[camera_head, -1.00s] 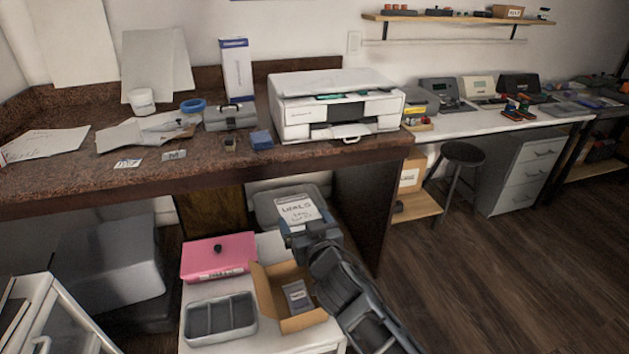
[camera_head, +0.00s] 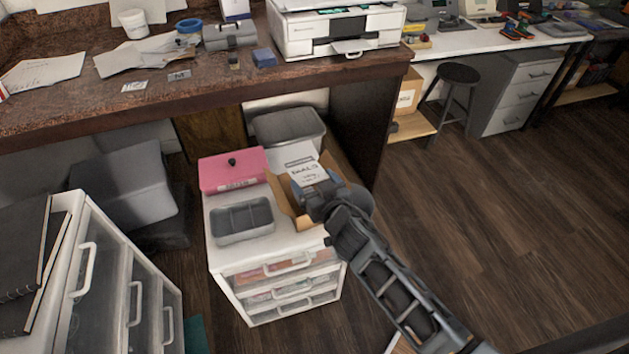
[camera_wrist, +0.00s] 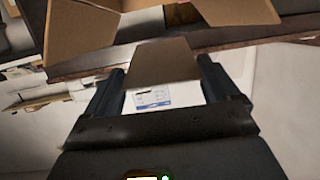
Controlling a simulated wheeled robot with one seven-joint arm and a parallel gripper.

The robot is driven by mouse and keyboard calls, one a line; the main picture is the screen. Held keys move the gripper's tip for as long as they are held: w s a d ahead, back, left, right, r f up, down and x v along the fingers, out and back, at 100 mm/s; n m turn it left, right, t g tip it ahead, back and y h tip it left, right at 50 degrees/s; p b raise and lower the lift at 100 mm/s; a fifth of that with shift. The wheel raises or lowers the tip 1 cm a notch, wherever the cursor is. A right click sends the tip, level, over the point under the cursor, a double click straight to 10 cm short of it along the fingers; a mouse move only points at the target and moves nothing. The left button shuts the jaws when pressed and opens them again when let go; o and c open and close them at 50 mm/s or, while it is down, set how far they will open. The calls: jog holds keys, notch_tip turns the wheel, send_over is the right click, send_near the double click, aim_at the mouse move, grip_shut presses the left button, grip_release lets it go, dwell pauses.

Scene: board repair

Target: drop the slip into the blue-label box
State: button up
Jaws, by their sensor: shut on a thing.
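The slip stands up at the open cardboard box (camera_head: 284,204) on the white drawer unit. The gripper is at the box's right side and hides much of its inside, so I cannot tell whether the slip touches it. In the wrist view my fingers (camera_wrist: 163,70) flank a brown panel, and a white patch with a blue label (camera_wrist: 153,97) shows below it. Cardboard flaps (camera_wrist: 80,28) fill that view's top. No blue label is visible on the box in the head view.
A pink box (camera_head: 232,171) and a grey divided tray (camera_head: 244,237) stand left of the cardboard box. A grey bin (camera_head: 289,125) is behind it. The brown counter (camera_head: 215,93) overhangs at the back.

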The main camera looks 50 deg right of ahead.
jog(key=shift+f+b, duration=2.65)
jog(key=shift+f, duration=0.75)
jog(key=o, duration=0.7)
jog(key=shift+b+v, duration=0.55)
jog(key=shift+v, duration=3.35)
